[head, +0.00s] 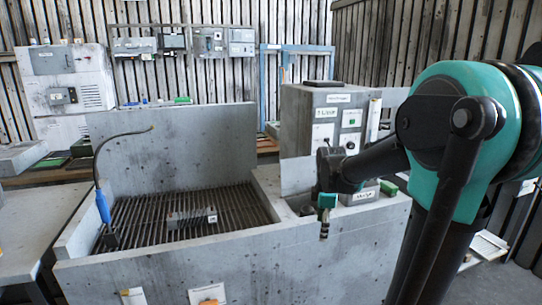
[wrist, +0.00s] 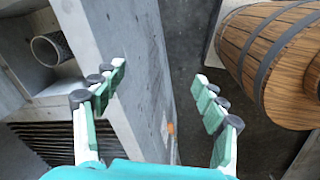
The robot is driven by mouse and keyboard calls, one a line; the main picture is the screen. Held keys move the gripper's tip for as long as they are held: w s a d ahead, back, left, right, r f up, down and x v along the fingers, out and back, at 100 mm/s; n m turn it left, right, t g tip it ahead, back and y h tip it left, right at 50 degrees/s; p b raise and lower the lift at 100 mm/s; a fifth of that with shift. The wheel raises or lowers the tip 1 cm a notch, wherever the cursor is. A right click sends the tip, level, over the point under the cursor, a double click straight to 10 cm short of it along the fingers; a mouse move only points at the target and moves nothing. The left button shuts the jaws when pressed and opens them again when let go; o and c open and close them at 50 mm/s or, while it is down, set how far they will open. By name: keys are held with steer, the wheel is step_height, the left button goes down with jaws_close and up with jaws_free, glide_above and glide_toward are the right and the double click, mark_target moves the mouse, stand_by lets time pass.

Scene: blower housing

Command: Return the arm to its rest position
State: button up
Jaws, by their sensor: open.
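My teal and black arm (head: 455,140) reaches in from the right in the head view. Its end, my gripper (head: 324,228), hangs down in front of the right part of the grey concrete housing (head: 200,270). In the wrist view my gripper (wrist: 162,98) has its green-padded fingers spread wide apart, with nothing between them. The housing's wall (wrist: 130,50) shows beyond and between the fingers, with dark floor to its right. The exact gap between gripper and housing cannot be told.
A grated basin holds a small grey block (head: 192,217) and a blue-handled hose (head: 103,205). A grey control cabinet (head: 325,125) stands behind the gripper. The wrist view shows a wooden barrel (wrist: 275,60) at right and an open pipe (wrist: 50,48) at left.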

steer(key=s+d+f+m+t, duration=0.2)
steer(key=s+f+m, duration=0.8)
steer(key=s+m, duration=0.5)
steer(key=shift+s+d+f+m+t, duration=0.2)
steer(key=shift+s+m+t, duration=0.2)
steer(key=shift+m, duration=0.6)
steer(key=shift+c, duration=0.6)
